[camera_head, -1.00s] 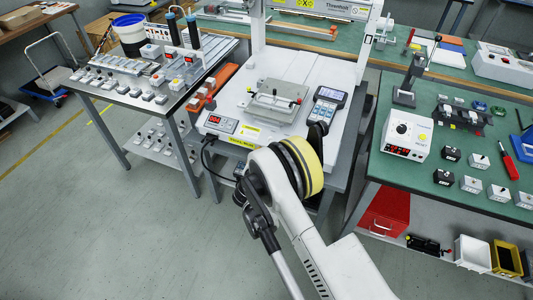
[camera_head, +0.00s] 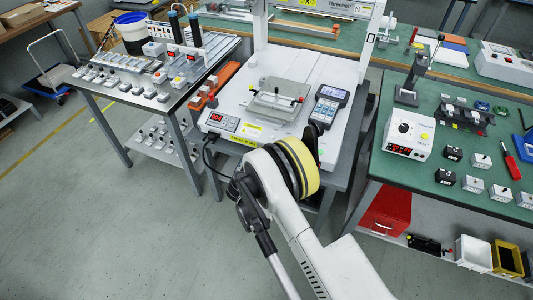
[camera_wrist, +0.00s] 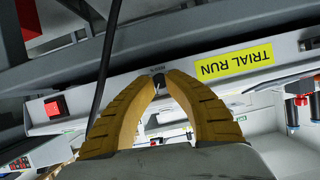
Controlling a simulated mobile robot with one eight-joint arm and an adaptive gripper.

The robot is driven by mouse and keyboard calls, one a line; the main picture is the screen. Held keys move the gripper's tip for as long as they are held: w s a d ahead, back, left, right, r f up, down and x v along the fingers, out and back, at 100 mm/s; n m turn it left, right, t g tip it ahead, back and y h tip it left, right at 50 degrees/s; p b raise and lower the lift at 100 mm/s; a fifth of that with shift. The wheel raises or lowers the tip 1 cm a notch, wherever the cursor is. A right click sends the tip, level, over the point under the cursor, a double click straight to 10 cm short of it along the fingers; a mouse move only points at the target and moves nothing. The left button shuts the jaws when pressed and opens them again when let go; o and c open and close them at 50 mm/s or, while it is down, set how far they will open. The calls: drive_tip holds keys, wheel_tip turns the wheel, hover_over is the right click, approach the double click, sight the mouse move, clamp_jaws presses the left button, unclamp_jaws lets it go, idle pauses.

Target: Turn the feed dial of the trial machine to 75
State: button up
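The trial machine (camera_head: 300,75) is a white gantry unit on a bench in the middle of the head view. In the wrist view its front edge shows upside down, with a yellow TRIAL RUN label (camera_wrist: 233,60). My gripper (camera_wrist: 160,81) has two ribbed orange-yellow fingers with their tips close together at this front edge. A small dark knob (camera_wrist: 158,79), apparently the feed dial, sits between the tips, and the fingers appear shut on it. Its scale and pointer cannot be read. In the head view my arm hides the gripper and this dial.
A panel with a red display (camera_head: 222,122) and a handheld keypad unit (camera_head: 327,105) are on the machine. A red switch (camera_wrist: 54,108) and a dark cable show beside the fingers. A green bench (camera_head: 465,210) stands close at right. Floor at left is open.

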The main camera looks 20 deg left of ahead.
drive_tip(key=shift+o, duration=1.1)
drive_tip(key=v, duration=0.7)
drive_tip(key=shift+s, duration=0.2)
drive_tip(key=shift+r, duration=0.15)
